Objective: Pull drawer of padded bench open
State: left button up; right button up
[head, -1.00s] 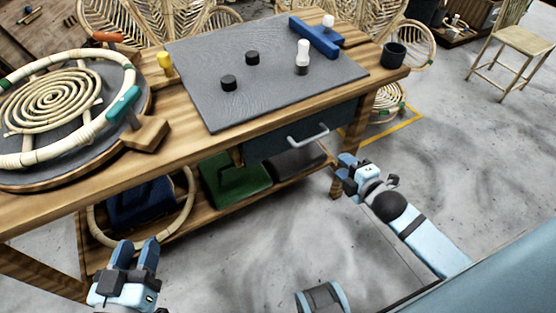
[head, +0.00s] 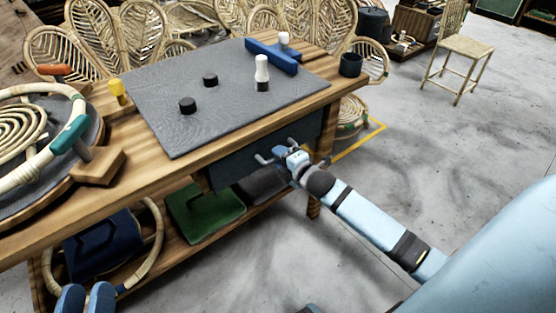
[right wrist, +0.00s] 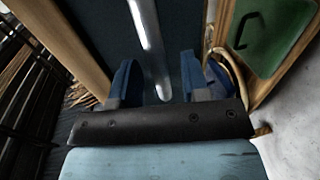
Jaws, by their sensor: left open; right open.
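The bench (head: 165,165) is a wooden workbench with a grey pad (head: 225,95) on top. Its dark drawer (head: 245,165) sits under the top and looks closed, with a metal bar handle (head: 264,158). My right gripper (head: 284,158) is at the drawer front, at the handle. In the right wrist view the handle (right wrist: 148,45) runs between the two open blue fingers of the right gripper (right wrist: 158,80); I cannot tell whether they touch it. My left gripper (head: 86,297) is at the bottom left, open and empty, with only its fingers in view.
Two black pucks, a white-topped peg (head: 262,75) and a blue tool (head: 272,55) lie on the pad. A dark cup (head: 351,65) stands at the right corner. A green case (head: 205,210) is on the lower shelf.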

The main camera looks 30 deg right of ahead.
jog(key=shift+w+f, duration=0.1)
jog(key=shift+w, duration=0.6)
grip_shut()
